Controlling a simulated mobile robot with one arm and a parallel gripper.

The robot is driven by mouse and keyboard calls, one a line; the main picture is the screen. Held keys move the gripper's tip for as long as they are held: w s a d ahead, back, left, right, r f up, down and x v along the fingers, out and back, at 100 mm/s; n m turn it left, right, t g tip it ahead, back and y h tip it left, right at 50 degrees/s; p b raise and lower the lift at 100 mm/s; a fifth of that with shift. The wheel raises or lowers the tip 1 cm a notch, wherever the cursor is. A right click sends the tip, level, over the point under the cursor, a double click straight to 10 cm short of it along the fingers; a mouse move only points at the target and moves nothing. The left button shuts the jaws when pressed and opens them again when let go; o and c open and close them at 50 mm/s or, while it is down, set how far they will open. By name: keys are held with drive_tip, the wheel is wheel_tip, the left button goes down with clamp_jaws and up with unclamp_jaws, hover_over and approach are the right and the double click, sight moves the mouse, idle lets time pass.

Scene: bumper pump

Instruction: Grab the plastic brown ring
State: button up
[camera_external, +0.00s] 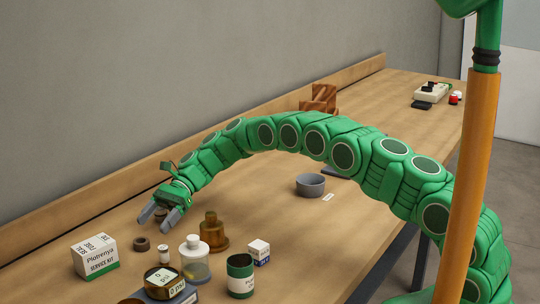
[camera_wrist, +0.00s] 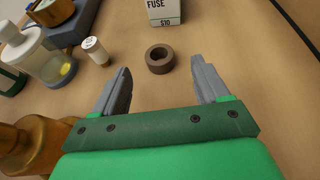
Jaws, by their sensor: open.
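The brown ring (camera_external: 141,243) lies flat on the wooden workbench, just beyond my fingertips. In the wrist view the ring (camera_wrist: 160,59) sits between the lines of the two grey fingers, level with the tips or slightly ahead, with bare wood on both sides. Its round hole shows. My gripper (camera_external: 159,220) is open and empty, reaching over the bench toward the lower left; its spread fingers also show in the wrist view (camera_wrist: 160,78).
A small white cylinder (camera_external: 164,254), clear bottle (camera_external: 195,262) and amber bottle (camera_external: 213,232) stand nearby, right of the ring. A gauge (camera_external: 164,282) and green can (camera_external: 240,275) are nearer the front edge.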

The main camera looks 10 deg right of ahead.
sight(138, 245)
drive_tip(key=shift+f+x, duration=0.15)
drive_tip(key=shift+x, duration=1.35)
drive_tip(key=shift+f+x, duration=0.15)
drive_tip(key=shift+x, duration=1.35)
drive_tip(key=shift+d+r, duration=0.1)
drive_tip(key=shift+d, duration=0.1)
drive_tip(key=c, duration=1.1)
drive_tip(key=shift+r, duration=0.1)
